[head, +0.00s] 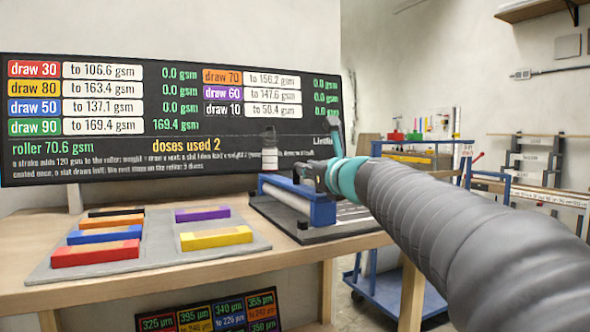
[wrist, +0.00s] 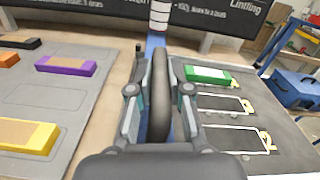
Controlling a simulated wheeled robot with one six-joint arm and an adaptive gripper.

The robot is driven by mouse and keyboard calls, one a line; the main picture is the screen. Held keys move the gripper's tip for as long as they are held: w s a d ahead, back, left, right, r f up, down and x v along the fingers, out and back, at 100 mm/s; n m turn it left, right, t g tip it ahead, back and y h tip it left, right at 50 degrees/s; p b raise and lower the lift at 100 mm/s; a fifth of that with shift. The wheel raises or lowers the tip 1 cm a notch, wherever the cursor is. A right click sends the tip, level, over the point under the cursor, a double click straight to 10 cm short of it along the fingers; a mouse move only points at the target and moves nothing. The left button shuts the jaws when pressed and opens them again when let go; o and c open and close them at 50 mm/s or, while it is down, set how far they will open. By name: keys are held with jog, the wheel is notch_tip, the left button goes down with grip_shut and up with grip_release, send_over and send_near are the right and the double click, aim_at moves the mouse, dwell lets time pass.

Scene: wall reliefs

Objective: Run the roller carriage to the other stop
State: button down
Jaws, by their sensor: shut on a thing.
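The roller carriage (head: 322,212) has blue end blocks and a pale roller, and sits across the left end of a dark bed (head: 345,229) on the bench. My gripper (head: 310,176) is at the carriage, partly hidden by my own wrist. In the wrist view my gripper (wrist: 160,98) is shut on a dark upright grip (wrist: 159,75), apparently the carriage's handle. A blue part of the carriage (wrist: 154,43) shows beyond it. A green slat (wrist: 207,75) and white outlined slots lie on the bed to the right. I cannot make out either stop.
A grey tray (head: 155,240) with red, blue, orange, black, purple and yellow slats lies left of the bed. A white bottle with a dark band (head: 269,150) stands behind the carriage. A dark display board (head: 180,150) stands at the back. A blue cart (head: 385,290) is beyond the bench.

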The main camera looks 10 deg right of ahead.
jog(key=shift+a, duration=0.2)
jog(key=c, duration=1.1)
grip_release()
jog(key=shift+a, duration=0.15)
jog(key=shift+s, duration=0.1)
jog(key=shift+s+d, duration=0.15)
jog(key=shift+d, duration=0.05)
jog(key=v, duration=1.1)
jog(key=shift+s, duration=0.3)
